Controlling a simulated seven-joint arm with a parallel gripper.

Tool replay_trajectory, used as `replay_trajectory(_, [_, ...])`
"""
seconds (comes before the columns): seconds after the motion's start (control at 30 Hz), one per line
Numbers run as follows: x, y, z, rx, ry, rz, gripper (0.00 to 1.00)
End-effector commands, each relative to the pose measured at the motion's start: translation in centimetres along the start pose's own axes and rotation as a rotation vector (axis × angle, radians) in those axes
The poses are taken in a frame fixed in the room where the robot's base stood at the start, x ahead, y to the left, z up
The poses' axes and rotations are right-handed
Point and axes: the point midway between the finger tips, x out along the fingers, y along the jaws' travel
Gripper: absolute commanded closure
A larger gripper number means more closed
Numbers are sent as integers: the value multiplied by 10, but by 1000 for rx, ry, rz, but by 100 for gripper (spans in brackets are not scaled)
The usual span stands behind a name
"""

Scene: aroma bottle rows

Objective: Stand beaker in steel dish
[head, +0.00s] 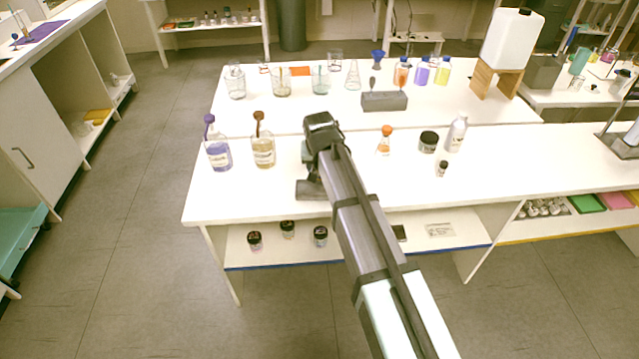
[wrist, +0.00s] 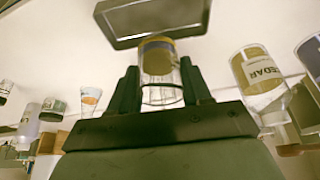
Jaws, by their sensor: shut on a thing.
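A clear glass beaker (wrist: 160,95) is between the two fingers of my gripper (wrist: 159,80) in the wrist view. It has a dark ring around it, and a yellowish, blue-edged end shows. My gripper is shut on it. In the head view my gripper (head: 311,158) is over the near table, and my arm hides most of the beaker. The grey steel dish (head: 310,190) lies near the table's front edge, partly behind my arm. In the wrist view the empty dish (wrist: 155,17) is just beyond the beaker. Whether the beaker touches the table cannot be told.
An orange-topped flask (head: 385,143), a dark jar (head: 428,142), a small vial (head: 441,169) and a white bottle (head: 456,134) stand right.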

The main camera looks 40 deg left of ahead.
Motion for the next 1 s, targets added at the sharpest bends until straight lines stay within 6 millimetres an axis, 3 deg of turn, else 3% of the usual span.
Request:
replay_trajectory(0.13, [22, 0, 9, 0, -1, 0, 87])
replay_trajectory(0.6, [60, 0, 25, -1, 0, 0, 87])
replay_trajectory(1.0, [64, 0, 27, -1, 0, 0, 87])
